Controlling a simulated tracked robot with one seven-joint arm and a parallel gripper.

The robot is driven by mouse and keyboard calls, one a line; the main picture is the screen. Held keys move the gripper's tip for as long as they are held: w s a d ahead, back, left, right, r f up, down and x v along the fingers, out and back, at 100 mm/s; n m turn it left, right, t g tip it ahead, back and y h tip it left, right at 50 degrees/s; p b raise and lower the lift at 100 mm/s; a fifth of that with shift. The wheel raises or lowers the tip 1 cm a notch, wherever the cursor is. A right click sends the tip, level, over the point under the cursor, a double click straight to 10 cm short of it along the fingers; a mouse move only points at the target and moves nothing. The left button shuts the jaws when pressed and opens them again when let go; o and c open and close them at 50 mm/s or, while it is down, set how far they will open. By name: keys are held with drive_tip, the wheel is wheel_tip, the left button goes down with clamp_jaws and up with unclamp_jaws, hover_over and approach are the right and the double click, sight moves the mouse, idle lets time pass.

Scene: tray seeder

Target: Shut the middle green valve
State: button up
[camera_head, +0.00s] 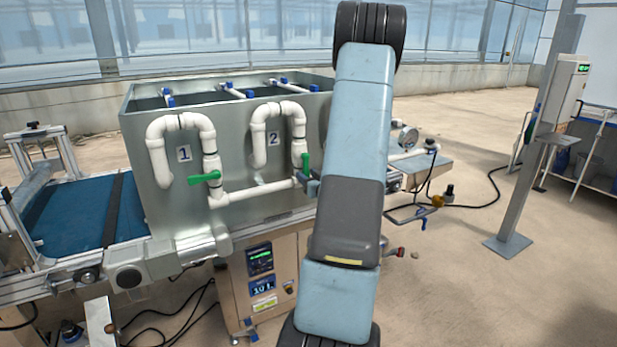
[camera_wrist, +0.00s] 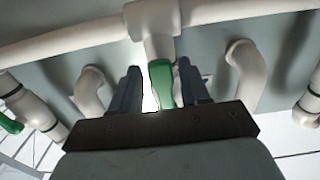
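The middle green valve handle (camera_head: 305,163) is upright on the white pipe beside the number 2 on the grey tank. In the wrist view the green handle (camera_wrist: 160,84) hangs from a white pipe tee, between the two fingers of my gripper (camera_wrist: 158,72). The fingers are apart, with a bright gap left of the handle; the right finger is close to it, and I cannot tell if it touches. In the head view only a small part of my gripper (camera_head: 312,186) shows beside my arm, just below the handle.
Another green handle (camera_head: 205,178) lies roughly level on the pipe by number 1. The grey tank (camera_head: 238,190) carries white pipes (camera_head: 262,192) around the valves. My arm hides the tank's right part. A blue conveyor (camera_head: 80,215) is at left; a grey post (camera_head: 530,160) at right.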

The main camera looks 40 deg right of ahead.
drive_tip(key=shift+a, duration=0.1)
clamp_jaws()
